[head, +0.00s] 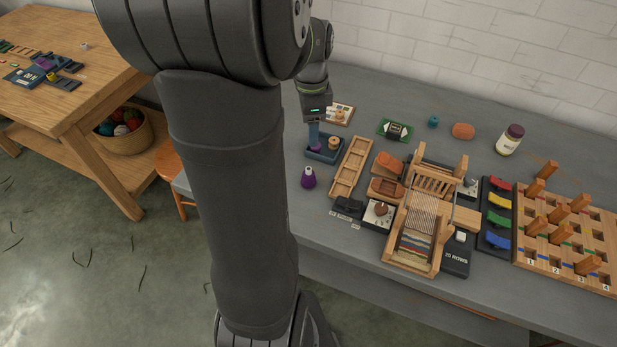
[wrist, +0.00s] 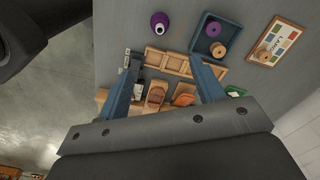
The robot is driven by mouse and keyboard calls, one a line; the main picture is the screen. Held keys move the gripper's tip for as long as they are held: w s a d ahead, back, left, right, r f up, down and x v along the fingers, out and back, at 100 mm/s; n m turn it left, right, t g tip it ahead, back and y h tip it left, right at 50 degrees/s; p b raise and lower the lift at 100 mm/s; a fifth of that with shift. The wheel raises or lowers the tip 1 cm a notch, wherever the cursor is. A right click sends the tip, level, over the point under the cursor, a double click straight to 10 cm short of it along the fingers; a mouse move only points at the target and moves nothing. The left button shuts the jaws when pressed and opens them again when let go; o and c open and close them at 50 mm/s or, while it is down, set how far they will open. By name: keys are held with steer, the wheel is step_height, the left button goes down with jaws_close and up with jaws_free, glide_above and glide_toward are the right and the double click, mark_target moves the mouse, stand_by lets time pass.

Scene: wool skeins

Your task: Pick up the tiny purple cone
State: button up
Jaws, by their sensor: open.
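A small purple cone (wrist: 213,29) lies in a blue tray (wrist: 200,44), beside a wooden spool (wrist: 219,49). In the head view the small cone (head: 316,149) is partly hidden behind my gripper's fingers, and the tray shows there too (head: 333,158). A larger purple cone (head: 308,178) stands outside the tray, on the grey table; it also shows in the wrist view (wrist: 160,22). My gripper (head: 314,142) points down over the tray's left part in the head view. In the wrist view its blue fingers (wrist: 165,58) are apart with nothing held between them.
A long wooden compartment tray (head: 350,167) lies right of the blue tray. A loom (head: 420,225), a pegboard (head: 575,235) and a jar (head: 510,140) stand farther right. A picture card (head: 340,114) lies behind the tray. The grey table's front-left edge is near the larger cone.

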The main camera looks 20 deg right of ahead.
mark_target(309, 169)
step_height(309, 169, down, 14)
steer(key=m, duration=0.3)
steer(key=shift+s+r+m, duration=0.1)
steer(key=shift+r+m, duration=0.05)
steer(key=shift+m, duration=0.25)
steer(key=shift+w+a+f, duration=0.1)
steer(key=shift+a+f, duration=0.05)
steer(key=shift+f, duration=1.2)
steer(key=shift+w+a+f, duration=0.1)
steer(key=shift+f, duration=1.2)
steer(key=c, duration=1.1)
